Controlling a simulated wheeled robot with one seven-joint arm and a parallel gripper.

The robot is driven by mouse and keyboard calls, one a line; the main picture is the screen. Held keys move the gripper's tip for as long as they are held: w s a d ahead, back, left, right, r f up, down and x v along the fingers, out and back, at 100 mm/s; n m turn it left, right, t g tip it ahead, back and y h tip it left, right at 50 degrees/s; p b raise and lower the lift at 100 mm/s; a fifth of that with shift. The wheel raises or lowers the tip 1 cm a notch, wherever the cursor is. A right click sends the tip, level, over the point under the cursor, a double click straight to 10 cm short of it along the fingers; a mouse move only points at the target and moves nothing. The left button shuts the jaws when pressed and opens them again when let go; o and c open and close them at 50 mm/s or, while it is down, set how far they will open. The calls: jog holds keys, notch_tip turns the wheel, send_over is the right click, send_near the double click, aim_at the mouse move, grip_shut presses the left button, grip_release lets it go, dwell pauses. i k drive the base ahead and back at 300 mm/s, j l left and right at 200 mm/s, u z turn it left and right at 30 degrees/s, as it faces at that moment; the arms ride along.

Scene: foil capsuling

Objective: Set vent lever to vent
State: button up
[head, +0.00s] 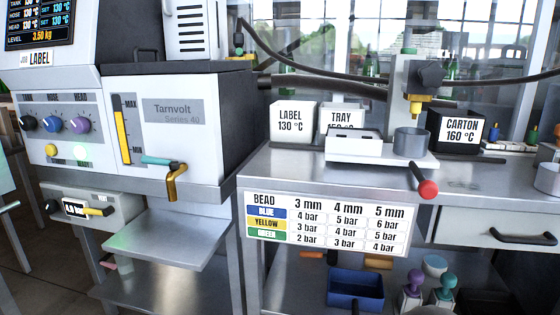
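No lever carries a label that I can read as "vent". On a grey panel (125,212) low on the left machine, a lever with a yellow and black handle (96,211) lies nearly level beside a small gauge (73,208) with blurred text. On the machine's front, a teal-handled lever (160,160) lies roughly level above a brass spout (175,182). A red-knobbed lever (427,189) sticks out below the bench-top fixture on the right. I cannot tell which of these is the vent lever. My gripper is not in view.
A metal shelf (170,238) juts out below the machine. The right bench (300,172) carries labelled blocks, a white fixture (368,148) and a grey cup (409,141). A bead chart (325,224) hangs on its front. A blue bin (356,289) sits below.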

aim_at(108, 211)
jog(key=u, duration=1.4)
